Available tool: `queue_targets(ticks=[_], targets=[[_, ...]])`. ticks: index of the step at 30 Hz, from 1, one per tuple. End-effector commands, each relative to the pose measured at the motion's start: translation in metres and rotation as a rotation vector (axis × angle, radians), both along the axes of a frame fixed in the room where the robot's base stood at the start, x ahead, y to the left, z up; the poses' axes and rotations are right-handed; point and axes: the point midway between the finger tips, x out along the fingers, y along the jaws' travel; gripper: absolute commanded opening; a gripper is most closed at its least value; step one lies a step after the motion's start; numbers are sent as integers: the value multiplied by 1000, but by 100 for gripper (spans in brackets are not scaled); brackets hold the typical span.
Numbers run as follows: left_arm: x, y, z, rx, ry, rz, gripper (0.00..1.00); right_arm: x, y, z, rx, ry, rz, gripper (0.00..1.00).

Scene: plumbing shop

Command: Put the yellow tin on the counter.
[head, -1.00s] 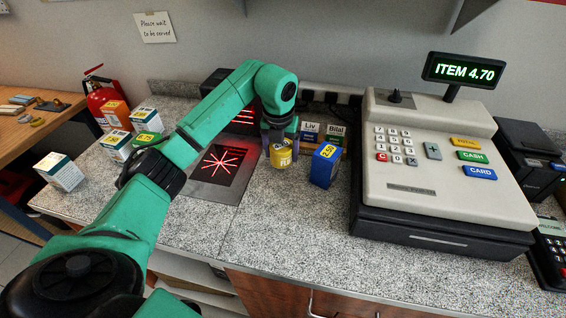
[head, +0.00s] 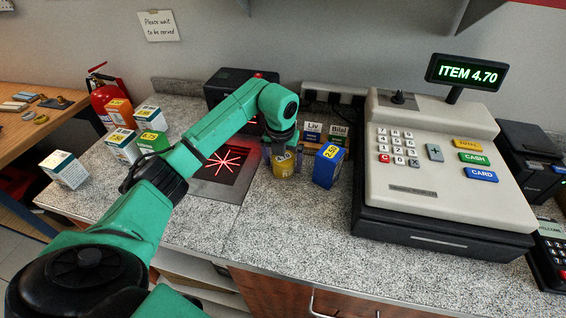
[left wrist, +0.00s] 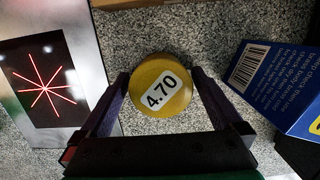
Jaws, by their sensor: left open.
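The yellow tin (head: 284,168) stands upright on the speckled counter (head: 300,225), between the scanner plate and a blue box. Its round lid, with a 4.70 label, shows in the left wrist view (left wrist: 160,88). My left gripper (head: 285,158) is open, with one finger on each side of the tin. In the left wrist view its fingers (left wrist: 161,84) flank the lid, with narrow gaps showing. The tin's underside is hidden. My right gripper is not in view.
The blue box (head: 328,165) stands close to the right of the tin. The scanner plate (head: 205,188) with red lines lies to the left. The cash register (head: 445,165) stands farther right. Several small boxes (head: 122,145) stand at the left. The counter in front of the tin is clear.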

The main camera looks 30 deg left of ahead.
Motion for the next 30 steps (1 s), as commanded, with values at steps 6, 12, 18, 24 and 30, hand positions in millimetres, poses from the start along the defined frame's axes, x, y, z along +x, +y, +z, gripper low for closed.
queue_targets(ticks=[6, 12, 18, 24, 30], targets=[[-4, -1, 37, 1, -6, 0, 100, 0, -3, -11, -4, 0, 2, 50], [-12, -3, 84, 1, -6, 0, 100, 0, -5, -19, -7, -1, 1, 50], [-16, -4, 112, 0, -2, 1, 100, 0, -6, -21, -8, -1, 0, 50], [-17, -4, 115, 0, -1, 0, 100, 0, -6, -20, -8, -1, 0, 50], [-17, -4, 114, 0, -1, 0, 100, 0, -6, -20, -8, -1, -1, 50]])
